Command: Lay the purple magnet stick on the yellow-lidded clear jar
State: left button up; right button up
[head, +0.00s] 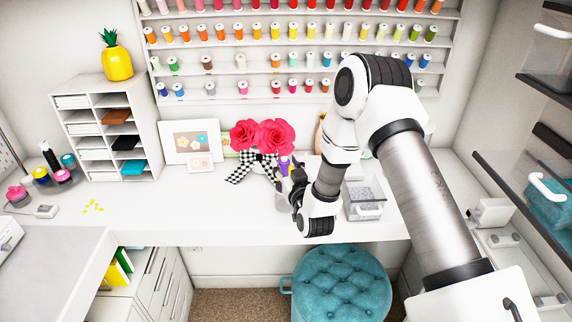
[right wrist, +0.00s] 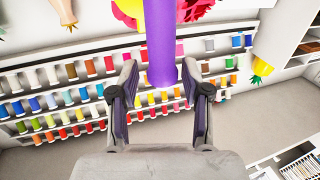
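The purple magnet stick (right wrist: 160,45) runs down from the top of the right wrist view, its end between the fingers of my right gripper (right wrist: 160,85). A narrow gap shows on each side of the stick, so the fingers look open around it rather than shut on it. In the head view my right gripper (head: 287,188) is low over the counter, and a small purple part (head: 284,163) shows just behind it. A yellow rounded shape (right wrist: 127,12) is cut off at the top of the wrist view; I cannot tell whether it is the jar's lid. The left gripper is out of view.
Pink paper flowers (head: 262,135) with a checkered bow stand behind the gripper. A clear container (head: 364,208) sits to its right under my arm. Thread racks (head: 240,50) line the wall. The white counter (head: 170,215) is mostly clear at left. A teal stool (head: 340,285) stands below.

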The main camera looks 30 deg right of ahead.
jog(key=shift+f, duration=0.15)
jog(key=b+v, duration=0.5)
jog(key=v, duration=0.6)
jog(key=s+a+f+n+g+y, duration=0.1)
jog(key=s+a+f+g, duration=0.2)
jog(key=f, duration=0.5)
jog(key=s+a+f+n+g+y, duration=0.1)
jog(key=s+a+f+g+y, duration=0.2)
jog(key=f, duration=0.4)
jog(key=s+a+f+g, duration=0.2)
jog(key=s+f+g, duration=0.15)
jog(key=f, duration=0.45)
jog(key=s+a+f+g, duration=0.1)
jog(key=s+f+g, duration=0.3)
jog(key=s, duration=0.4)
jog(key=s+a+f+g+y, duration=0.1)
jog(key=s+f+g, duration=0.3)
jog(key=s, duration=0.5)
jog(key=shift+s+a+f+n, duration=0.15)
jog(key=shift+a+f+n, duration=0.25)
jog(key=shift+a+f, duration=0.2)
